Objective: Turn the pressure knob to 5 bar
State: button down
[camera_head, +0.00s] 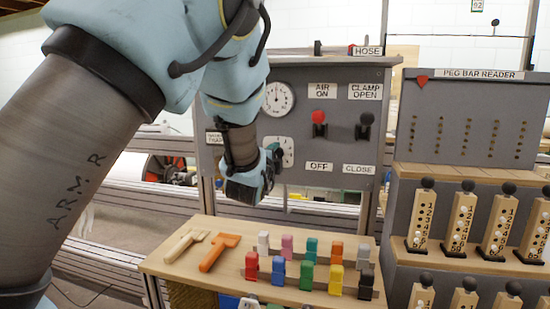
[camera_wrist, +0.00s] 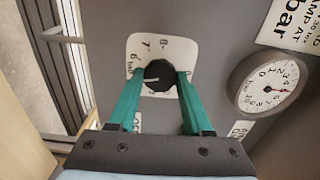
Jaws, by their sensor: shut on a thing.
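The black pressure knob (camera_wrist: 159,76) sits on a white dial plate (camera_wrist: 165,47) on the grey panel. A short white mark on the knob points to the left in the wrist view; the scale figure it meets is hidden by a finger. My gripper (camera_wrist: 160,78) has its two teal fingers on either side of the knob, closed on it. The round pressure gauge (camera_wrist: 271,85) is to the right, with a red needle; its reading is too small to tell. In the head view my gripper (camera_head: 262,177) covers part of the dial plate (camera_head: 287,145), and the gauge (camera_head: 278,98) shows above.
The panel has a red lever (camera_head: 319,118) and a black lever (camera_head: 366,120) right of the knob. Below, a wooden table (camera_head: 205,285) holds colored pegs, a wooden tool (camera_head: 187,243) and an orange tool (camera_head: 219,250). A peg bar rack (camera_head: 455,85) stands at right.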

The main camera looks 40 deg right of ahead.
dwell(0.5)
jog(key=shift+c, duration=1.6)
grip_release()
jog(key=b+v, duration=0.1)
jog(key=v, duration=0.9)
jog(key=shift+s+a+b, duration=0.2)
jog(key=shift+a+b, duration=0.15)
jog(key=shift+f, duration=0.1)
